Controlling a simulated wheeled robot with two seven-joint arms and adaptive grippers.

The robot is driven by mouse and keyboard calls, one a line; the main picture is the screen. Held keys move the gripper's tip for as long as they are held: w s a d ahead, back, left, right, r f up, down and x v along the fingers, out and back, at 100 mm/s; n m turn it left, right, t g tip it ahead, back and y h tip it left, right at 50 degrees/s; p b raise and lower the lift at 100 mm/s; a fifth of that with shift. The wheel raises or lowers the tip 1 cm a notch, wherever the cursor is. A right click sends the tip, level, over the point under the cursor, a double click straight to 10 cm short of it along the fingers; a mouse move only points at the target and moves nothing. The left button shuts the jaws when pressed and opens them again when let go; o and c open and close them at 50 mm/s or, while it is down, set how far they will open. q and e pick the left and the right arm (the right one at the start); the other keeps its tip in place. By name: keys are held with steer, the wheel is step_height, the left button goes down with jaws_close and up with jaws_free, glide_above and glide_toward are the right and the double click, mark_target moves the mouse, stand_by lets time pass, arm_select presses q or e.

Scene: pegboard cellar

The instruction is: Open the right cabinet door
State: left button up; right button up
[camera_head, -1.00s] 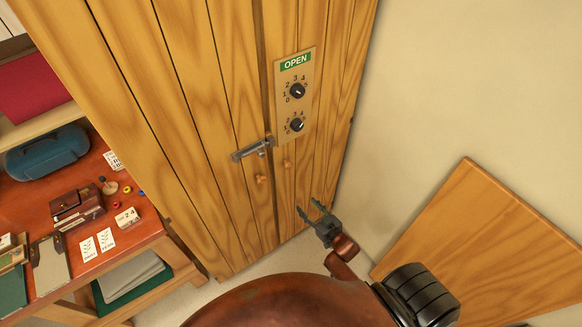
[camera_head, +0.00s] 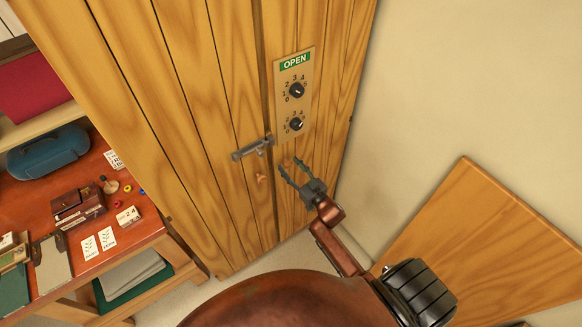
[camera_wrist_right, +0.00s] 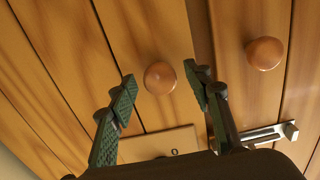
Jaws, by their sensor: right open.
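The right cabinet door (camera_head: 318,105) is closed beside the left door (camera_head: 215,110). My right gripper (camera_head: 289,168) is open in front of the right door's round wooden knob (camera_head: 286,161). In the right wrist view the knob (camera_wrist_right: 160,78) shows between and just beyond the fingertips (camera_wrist_right: 160,88), with no visible contact. The left door's knob (camera_wrist_right: 264,53) lies off to the right there. A metal slide latch (camera_head: 252,149) sits by the seam on the left door; whether it crosses the seam is unclear. A panel (camera_head: 307,75) with a green OPEN sign and two dials is on the right door. My left gripper is out of view.
A red-brown desk (camera_head: 125,240) with small items, cards and a blue case (camera_head: 48,152) stands at the left. A wooden board or tabletop (camera_head: 480,240) is at the lower right by the bare wall (camera_head: 465,90). Some floor shows before the cabinet.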

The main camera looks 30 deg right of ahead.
steer(key=shift+c, duration=0.2)
jaws_close()
stand_by(0.4)
